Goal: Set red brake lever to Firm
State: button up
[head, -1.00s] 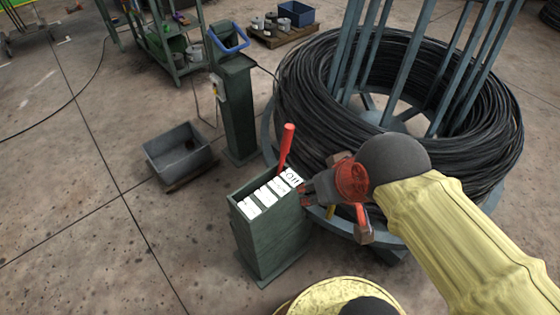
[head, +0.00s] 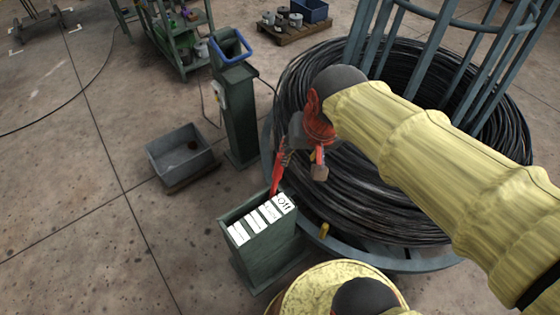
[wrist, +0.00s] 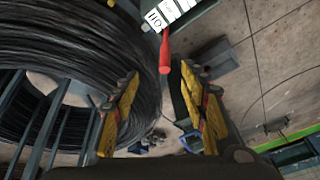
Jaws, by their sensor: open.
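The red brake lever (head: 275,179) rises from a green box-shaped stand (head: 262,245), beside the end plate marked "Off" (head: 283,204). The other white plates (head: 254,221) run in a row to the left, their words too small to read. My gripper (head: 287,150) is above the lever's top, partly covering it in the head view. In the wrist view the lever (wrist: 165,55) points in between the two spread yellow fingers of my gripper (wrist: 160,75), with gaps on both sides. I cannot tell whether it touches a finger.
A large drum of black cable (head: 345,190) stands close on the right, under my arm. A grey bin (head: 180,150) is on the floor at left. The floor in front left is clear.

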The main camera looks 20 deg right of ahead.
aim_at(280, 154)
jog(key=w+f+m+g, duration=0.1)
jog(key=w+f+m, duration=0.2)
jog(key=f, duration=0.3)
jog(key=w+f+m+g, duration=0.1)
jog(key=w+f+m, duration=0.1)
jog(key=w+f, duration=0.4)
jog(key=w+f+m+g, duration=0.1)
jog(key=w+f+m, duration=0.2)
jog(key=w+f, duration=0.2)
jog(key=shift+w+d+f+m+g, duration=0.1)
jog(key=shift+w+f+m+g, duration=0.05)
jog(key=shift+f, duration=0.3)
jog(key=shift+w+d+f+m+g, duration=0.1)
jog(key=shift+f+m+g, duration=0.05)
jog(key=shift+f, duration=0.3)
jog(key=shift+w+f, duration=0.1)
jog(key=shift+f, duration=0.2)
notch_tip(280, 154, down, 8)
jog(key=shift+w+a+r+b, duration=0.1)
jog(key=shift+a+r+b, duration=0.1)
jog(key=shift+b, duration=0.85)
jog(key=c, duration=0.3)
jog(key=c, duration=0.8)
grip_shut()
